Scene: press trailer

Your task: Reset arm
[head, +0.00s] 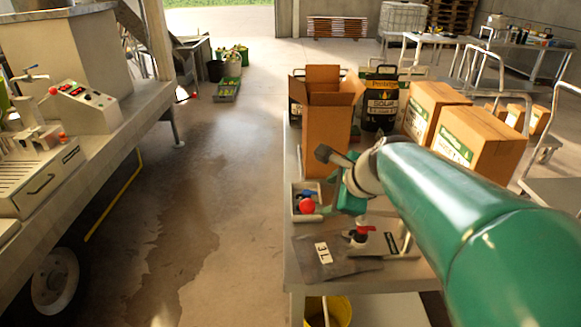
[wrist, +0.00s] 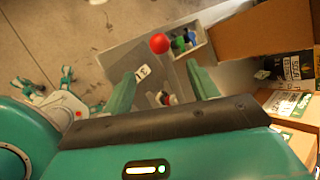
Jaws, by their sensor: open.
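My gripper (wrist: 160,72) is open in the wrist view, with its two green fingers spread and nothing held between them. In the head view my green arm reaches in from the lower right, and the gripper (head: 350,198) hangs over the near part of the table (head: 293,275). A grey pouch (head: 335,262) marked 3L lies flat below it. A red-topped tap or spout (head: 362,233) stands behind the pouch. The fingertips are hard to make out in the head view.
A small tray (head: 296,212) with coloured caps sits at the table's left edge. The press trailer (head: 130,115) is at left, with open floor (head: 215,180) between.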

